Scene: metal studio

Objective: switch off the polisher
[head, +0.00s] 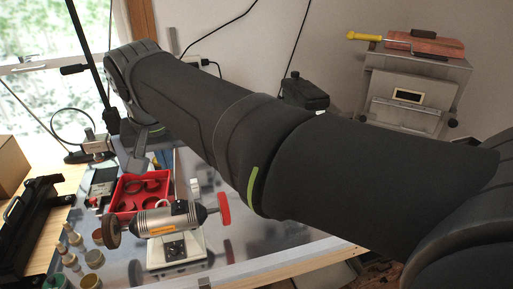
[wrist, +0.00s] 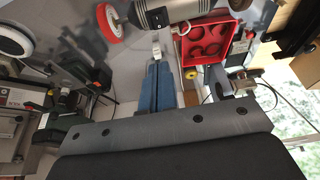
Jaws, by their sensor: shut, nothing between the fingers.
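The polisher (head: 165,221) stands on the bench in the head view, a silver motor with a brown wheel (head: 111,231) on its left and a red wheel (head: 224,208) on its right. A dark switch plate (head: 175,250) shows on the front of its pale base; the switch position is too small to tell. The polisher's motor (wrist: 170,11) also shows at the top of the wrist view, cut off by the edge. My gripper (wrist: 159,66) has its blue fingers shut together and empty, apart from the motor. A small pale piece (wrist: 156,50) shows just beyond the fingertips.
A red tray (head: 119,205) with dark rings lies behind the polisher. Several small jars (head: 92,258) stand at the bench's left front. A black case (head: 38,222) lies further left. A metal cabinet (head: 414,88) stands back right. My arm crosses much of the head view.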

